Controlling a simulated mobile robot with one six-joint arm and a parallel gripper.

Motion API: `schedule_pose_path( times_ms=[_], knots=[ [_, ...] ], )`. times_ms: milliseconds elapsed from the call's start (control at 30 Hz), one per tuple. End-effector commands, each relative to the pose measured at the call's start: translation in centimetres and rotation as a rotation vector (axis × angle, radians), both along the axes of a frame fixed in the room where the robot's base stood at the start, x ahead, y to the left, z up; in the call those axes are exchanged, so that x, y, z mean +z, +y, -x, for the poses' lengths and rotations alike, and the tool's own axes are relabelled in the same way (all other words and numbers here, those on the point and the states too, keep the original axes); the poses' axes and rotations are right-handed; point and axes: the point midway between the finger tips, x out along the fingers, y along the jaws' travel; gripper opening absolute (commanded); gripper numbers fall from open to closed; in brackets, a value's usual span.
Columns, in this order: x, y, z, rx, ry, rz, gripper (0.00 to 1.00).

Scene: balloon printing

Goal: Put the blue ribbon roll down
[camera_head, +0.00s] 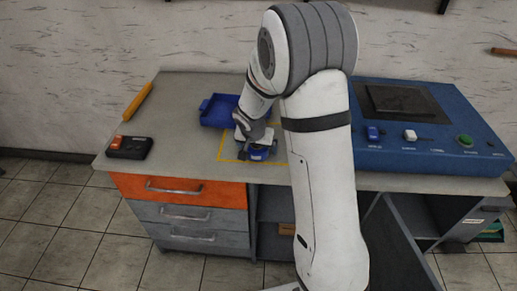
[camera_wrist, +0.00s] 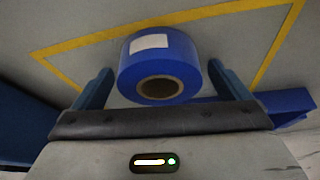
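The blue ribbon roll (camera_wrist: 172,52) has a brown core and a white label in the wrist view. It sits inside a yellow outline (camera_wrist: 75,45) on the grey table. My gripper (camera_wrist: 160,72) has one finger on each side of the roll, with a narrow gap showing on both sides, so it looks open. In the head view the roll (camera_head: 258,154) shows just below my gripper (camera_head: 252,143), near the table's front edge, and is partly hidden by it.
A blue tray (camera_head: 207,117) lies behind the roll. A blue machine (camera_head: 432,150) with buttons fills the right side. Drawers (camera_head: 180,189) are below.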

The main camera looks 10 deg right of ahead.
Motion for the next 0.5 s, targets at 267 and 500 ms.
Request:
schedule_pose_path(
  times_ms=[267, 500],
  knots=[
    [0.01, -0.03, 0.02, -0.001, 0.000, 0.000, 0.73],
    [0.01, -0.06, 0.02, -0.001, 0.000, 0.000, 0.53]
  ],
)
